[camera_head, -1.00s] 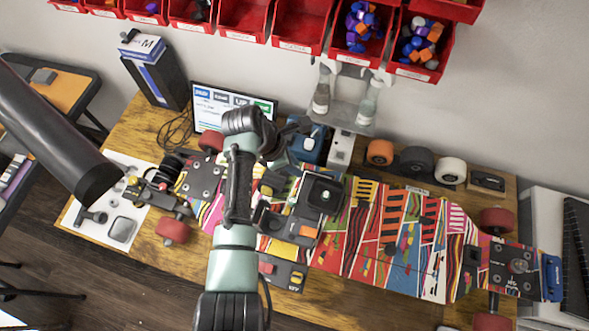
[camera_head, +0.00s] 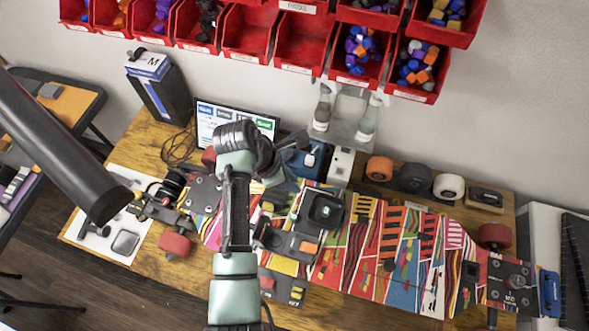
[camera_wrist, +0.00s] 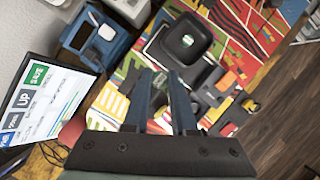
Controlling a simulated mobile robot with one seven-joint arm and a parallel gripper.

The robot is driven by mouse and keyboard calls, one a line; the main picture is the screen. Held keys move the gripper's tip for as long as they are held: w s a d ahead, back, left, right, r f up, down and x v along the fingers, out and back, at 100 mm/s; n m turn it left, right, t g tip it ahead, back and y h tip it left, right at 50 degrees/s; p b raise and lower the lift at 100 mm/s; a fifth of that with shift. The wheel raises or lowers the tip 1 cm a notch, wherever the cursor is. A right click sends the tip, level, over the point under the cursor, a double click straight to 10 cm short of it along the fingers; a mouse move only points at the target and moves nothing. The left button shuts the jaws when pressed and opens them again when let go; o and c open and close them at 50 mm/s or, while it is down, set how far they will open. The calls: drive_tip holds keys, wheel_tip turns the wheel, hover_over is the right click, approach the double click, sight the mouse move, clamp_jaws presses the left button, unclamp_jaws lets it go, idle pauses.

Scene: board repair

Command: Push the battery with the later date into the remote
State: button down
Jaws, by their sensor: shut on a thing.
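My gripper (camera_wrist: 161,76) shows in the wrist view above the colourful skateboard deck (camera_wrist: 225,25). It is shut on a small dark thing between its fingers, too unclear to name. Below is a dark part with yellow pieces (camera_head: 297,292). I cannot identify the remote or read any battery date.
A screen (camera_head: 226,121) stands behind the deck, with a blue box (camera_head: 312,158) and white box (camera_head: 341,165) to its right. Wheels (camera_head: 415,178) line the back of the bench. Red bins (camera_head: 306,45) hang above. A white mat with tools (camera_head: 88,240) lies left.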

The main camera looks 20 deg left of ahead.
drive_tip(key=s+a+p, duration=0.1)
drive_tip(key=s+p, duration=0.7)
drive_tip(key=s, duration=0.3)
drive_tip(key=shift+a, duration=0.15)
idle(0.3)
drive_tip(key=shift+f, duration=0.1)
drive_tip(key=shift+f+b, duration=1.7)
drive_tip(key=shift+f, duration=1.15)
drive_tip(key=shift+f+b, duration=0.55)
drive_tip(key=shift+f, duration=1.2)
idle(1.8)
